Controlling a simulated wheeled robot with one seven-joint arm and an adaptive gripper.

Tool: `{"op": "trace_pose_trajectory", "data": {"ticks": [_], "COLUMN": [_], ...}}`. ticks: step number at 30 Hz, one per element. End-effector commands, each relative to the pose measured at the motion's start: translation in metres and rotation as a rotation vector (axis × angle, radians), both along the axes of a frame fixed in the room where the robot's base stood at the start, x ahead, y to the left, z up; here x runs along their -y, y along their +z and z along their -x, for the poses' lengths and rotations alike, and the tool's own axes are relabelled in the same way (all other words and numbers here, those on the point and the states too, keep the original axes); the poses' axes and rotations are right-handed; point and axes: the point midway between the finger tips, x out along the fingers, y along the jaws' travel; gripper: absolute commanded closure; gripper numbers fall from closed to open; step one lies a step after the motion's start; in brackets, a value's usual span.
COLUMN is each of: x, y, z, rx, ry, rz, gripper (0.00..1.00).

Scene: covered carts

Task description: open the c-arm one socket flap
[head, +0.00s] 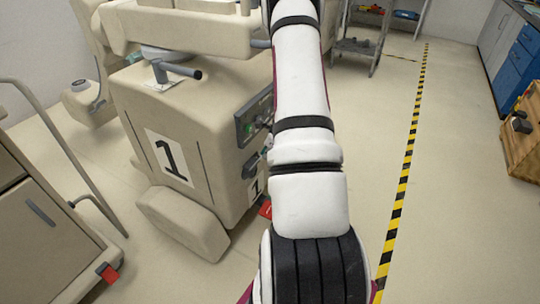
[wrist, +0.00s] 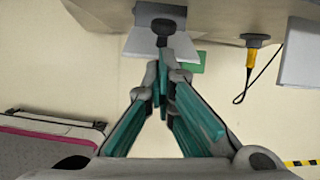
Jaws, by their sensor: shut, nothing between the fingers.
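The c-arm one cart (head: 190,125) is a beige body with a large "1" on its front, left of my arm in the head view. A dark grey part (head: 250,164), perhaps the socket flap, shows on its right side below a control panel (head: 253,118). In the wrist view a grey plate (wrist: 136,42) with a black knob (wrist: 163,26) is just beyond my gripper (wrist: 163,88). I cannot tell whether this plate is the flap or how far it stands open. My gripper's teal fingers are together and empty, with tips near the plate; contact is unclear.
A yellow-handled plug (wrist: 250,58) on a black cable hangs right of the plate in the wrist view. A beige cabinet cart (head: 40,235) with a rail stands at left. A wooden crate (head: 524,140) is far right. Floor right of my arm is clear.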

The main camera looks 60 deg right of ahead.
Motion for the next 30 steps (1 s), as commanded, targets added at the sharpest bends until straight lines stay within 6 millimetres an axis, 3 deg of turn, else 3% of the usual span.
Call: {"op": "trace_pose_trajectory", "data": {"ticks": [1,18,30], "x": [-0.007,-0.006,-0.003], "y": [-0.001,0.001,0.017], "z": [-0.007,-0.007,-0.003], "rx": [0.008,0.006,0.003], "ry": [0.012,0.010,0.004], "rz": [-0.010,-0.009,-0.004], "gripper": [1.00,1.00,1.00]}}
